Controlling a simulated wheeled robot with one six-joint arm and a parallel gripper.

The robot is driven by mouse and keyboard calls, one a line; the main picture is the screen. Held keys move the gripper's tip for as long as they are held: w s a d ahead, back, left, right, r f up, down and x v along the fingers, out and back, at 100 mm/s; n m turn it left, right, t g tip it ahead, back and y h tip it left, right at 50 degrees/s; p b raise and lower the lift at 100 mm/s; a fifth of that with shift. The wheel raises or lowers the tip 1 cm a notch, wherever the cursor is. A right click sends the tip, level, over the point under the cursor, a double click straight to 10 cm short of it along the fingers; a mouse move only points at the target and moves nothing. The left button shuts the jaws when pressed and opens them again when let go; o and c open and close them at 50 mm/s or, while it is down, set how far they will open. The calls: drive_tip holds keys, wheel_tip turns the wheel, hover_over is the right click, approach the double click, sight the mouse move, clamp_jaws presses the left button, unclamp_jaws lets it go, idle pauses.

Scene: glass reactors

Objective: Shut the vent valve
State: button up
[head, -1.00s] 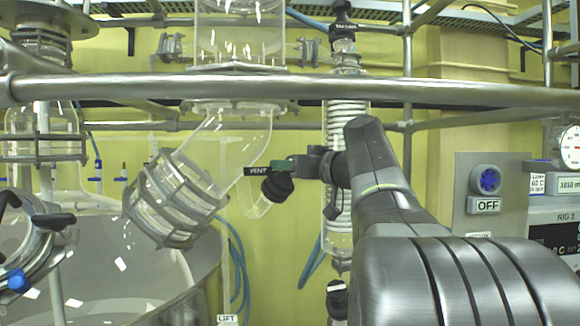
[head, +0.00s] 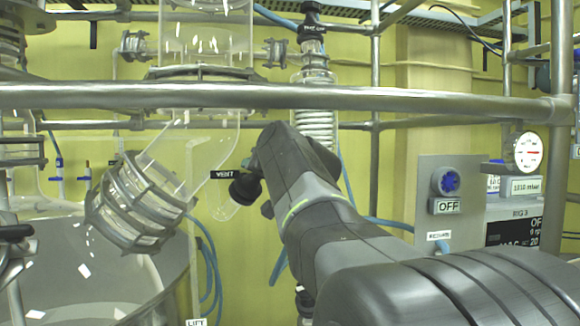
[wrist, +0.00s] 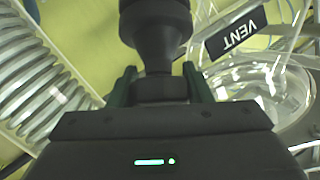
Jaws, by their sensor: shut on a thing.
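The vent valve's black knob (head: 245,187) sits on the side of the glass, just below the black VENT label (head: 227,174). In the wrist view the knob (wrist: 156,25) points up, with its narrow neck running down between the fingers. My gripper (wrist: 160,88) is shut on the knob's base, with a dark green finger on each side. In the head view my arm hides the fingers. The VENT label shows upside down in the wrist view (wrist: 236,34). I cannot tell from the knob how far the valve is turned.
A horizontal steel rail (head: 200,95) crosses in front of the glassware. A coiled glass condenser (head: 316,128) stands behind my arm. A clamped glass joint (head: 138,205) is at left above a large vessel. A grey panel with an OFF switch (head: 446,182) is at right.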

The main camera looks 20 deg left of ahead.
drive_tip(key=shift+d+f+m+t+h, duration=0.1)
drive_tip(key=shift+m+t+h, duration=0.4)
drive_tip(key=shift+m+h, duration=1.85)
drive_tip(key=m+h, duration=0.2)
drive_tip(key=m, duration=0.1)
drive_tip(key=m+g+h, duration=0.1)
drive_tip(key=m, duration=0.2)
drive_tip(key=shift+w+d+f+h, duration=0.1)
drive_tip(key=shift+d+h, duration=0.1)
drive_tip(key=shift+h, duration=0.15)
drive_tip(key=m+g+h, duration=0.1)
drive_tip(key=m+h, duration=0.1)
drive_tip(key=m, duration=0.1)
drive_tip(key=m+g+h, duration=0.1)
drive_tip(key=m, duration=0.1)
drive_tip(key=shift+d+f+g, duration=0.15)
drive_tip(key=shift+f+g, duration=0.1)
drive_tip(key=shift+g, duration=0.05)
drive_tip(key=shift+s+d+f+m+g+h, duration=0.1)
drive_tip(key=shift+m+g+h, duration=0.2)
drive_tip(key=shift+m+g, duration=0.5)
drive_tip(key=shift+s+f+m+g+h, duration=0.1)
drive_tip(key=shift+m+g+h, duration=0.2)
drive_tip(key=shift+m+g, duration=0.5)
drive_tip(key=o, duration=1)
drive_tip(key=shift+r+t, duration=0.1)
drive_tip(key=shift+t, duration=0.3)
